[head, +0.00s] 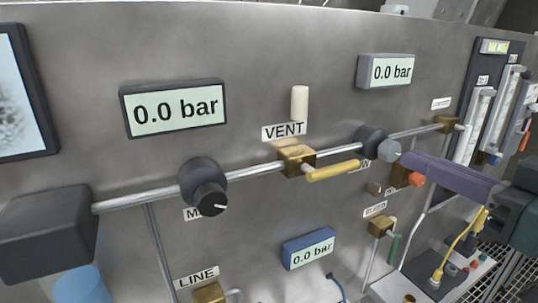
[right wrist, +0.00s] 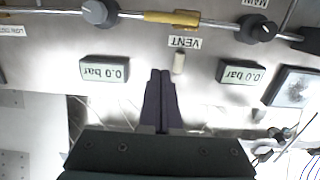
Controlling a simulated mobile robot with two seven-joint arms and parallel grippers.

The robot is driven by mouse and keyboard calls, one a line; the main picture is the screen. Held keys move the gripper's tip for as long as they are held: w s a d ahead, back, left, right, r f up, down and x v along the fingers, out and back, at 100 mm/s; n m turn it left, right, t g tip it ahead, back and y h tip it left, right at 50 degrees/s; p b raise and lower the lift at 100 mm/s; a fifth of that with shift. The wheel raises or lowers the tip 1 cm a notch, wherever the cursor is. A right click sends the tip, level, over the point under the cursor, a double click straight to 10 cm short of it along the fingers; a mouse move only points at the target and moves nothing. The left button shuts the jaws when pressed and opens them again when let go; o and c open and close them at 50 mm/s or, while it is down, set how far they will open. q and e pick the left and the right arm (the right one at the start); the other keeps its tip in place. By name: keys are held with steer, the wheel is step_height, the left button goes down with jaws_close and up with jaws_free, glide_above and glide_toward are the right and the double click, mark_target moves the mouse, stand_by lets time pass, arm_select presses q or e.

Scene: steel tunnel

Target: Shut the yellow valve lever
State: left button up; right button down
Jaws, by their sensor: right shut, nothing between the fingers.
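The yellow valve lever (head: 333,170) sticks out to the right from a brass valve body (head: 297,158) on the steel pipe. It lies roughly along the pipe, below the VENT label (head: 284,131). The lever also shows in the upside-down right wrist view (right wrist: 168,17), beyond my fingertips. My right gripper (head: 406,162) comes in from the right with purple fingers. Its fingers are shut and empty, to the right of the lever and apart from it. They also show in the right wrist view (right wrist: 160,73). My left gripper is not in view.
A white peg (head: 299,103) stands above VENT. A blue gauge (head: 308,248) and a lower brass valve (head: 379,226) are below.

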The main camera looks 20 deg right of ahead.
steer(key=p, duration=0.3)
glide_above(357, 164)
steer(key=s+a, duration=0.2)
steer(key=s, duration=0.1)
steer(key=shift+w+a+f+b, duration=0.15)
steer(key=shift+f+b, duration=0.1)
steer(key=shift+f, duration=0.85)
steer(key=shift+w+a+f+b, duration=0.1)
steer(key=shift+w+f+b, duration=0.1)
steer(key=shift+f, duration=0.9)
steer(key=shift+d+f, duration=0.1)
steer(key=shift+f, duration=0.05)
